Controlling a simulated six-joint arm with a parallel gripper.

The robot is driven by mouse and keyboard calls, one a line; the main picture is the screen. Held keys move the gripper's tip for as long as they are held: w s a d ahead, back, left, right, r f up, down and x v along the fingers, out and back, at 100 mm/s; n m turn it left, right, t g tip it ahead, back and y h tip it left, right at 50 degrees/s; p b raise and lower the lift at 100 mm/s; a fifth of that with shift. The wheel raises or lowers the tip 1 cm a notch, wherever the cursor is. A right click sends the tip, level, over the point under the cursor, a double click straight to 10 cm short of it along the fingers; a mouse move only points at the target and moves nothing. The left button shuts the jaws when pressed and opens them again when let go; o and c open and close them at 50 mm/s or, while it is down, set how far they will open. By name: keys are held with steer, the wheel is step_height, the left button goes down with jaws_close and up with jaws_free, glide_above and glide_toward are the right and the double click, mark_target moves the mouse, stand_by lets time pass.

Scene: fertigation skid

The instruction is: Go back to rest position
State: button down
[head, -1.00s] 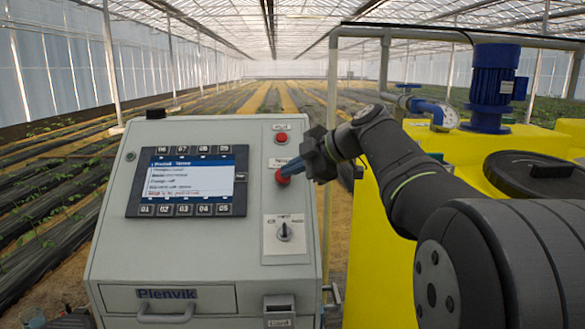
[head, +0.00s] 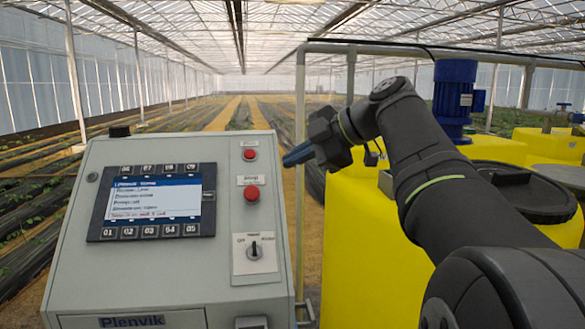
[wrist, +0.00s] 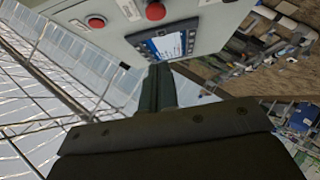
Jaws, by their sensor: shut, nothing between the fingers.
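My gripper (head: 297,155) is in the head view, to the right of the grey control box (head: 135,268), with its blue-grey fingers closed together and pointing left. It is empty and apart from the box. The lower red button (head: 252,193) sits on the box's front, left of and below the fingertips, with a clear gap between. A smaller red button (head: 249,155) is above it. In the wrist view the fingers (wrist: 158,88) are shut, and the lower red button (wrist: 155,11) and the screen (wrist: 170,46) show beyond them.
The screen (head: 152,202) with key rows and a rotary switch (head: 254,250) are on the box. Yellow tanks (head: 365,255) with a dark lid (head: 520,192) and a blue motor (head: 454,95) stand right. A pipe frame (head: 300,110) rises behind the gripper. Open air surrounds the fingers.

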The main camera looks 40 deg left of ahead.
steer(key=shift+w+d+r, duration=0.1)
steer(key=shift+d+r, duration=0.15)
steer(key=shift+d, duration=0.05)
steer(key=x, duration=1)
steer(key=shift+s+v, duration=0.2)
steer(key=shift+v, duration=1.1)
steer(key=shift+s+v, duration=0.2)
steer(key=shift+v, duration=1.1)
steer(key=shift+r, duration=0.15)
